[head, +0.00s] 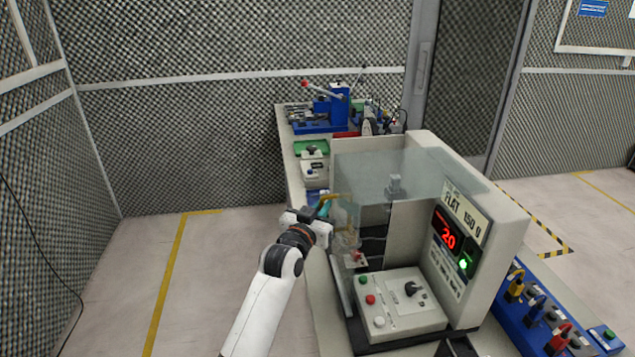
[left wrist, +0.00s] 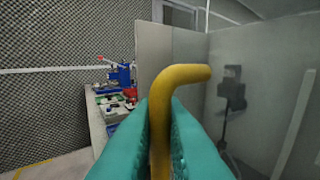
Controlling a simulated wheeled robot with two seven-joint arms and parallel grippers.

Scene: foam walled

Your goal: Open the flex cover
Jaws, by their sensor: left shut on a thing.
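The flex cover (head: 385,168) is a clear, see-through box-like cover on the front left of a beige test machine (head: 477,200) labelled "FLAT 150 U". Its yellow bent handle (left wrist: 182,77) is large in the left wrist view. My left gripper (head: 325,207) is at the cover's left side, its teal fingers shut around the handle. In the head view the fingers partly hide the handle. The cover stands over the machine's inside, and I cannot tell whether it is slightly ajar. My right gripper is not seen.
A control box (head: 402,305) with buttons and a black knob sits at the machine's front. A blue panel (head: 545,310) with coloured plugs is at right. A blue bench device (head: 338,105) stands farther back. Open floor (head: 120,270) lies to the left.

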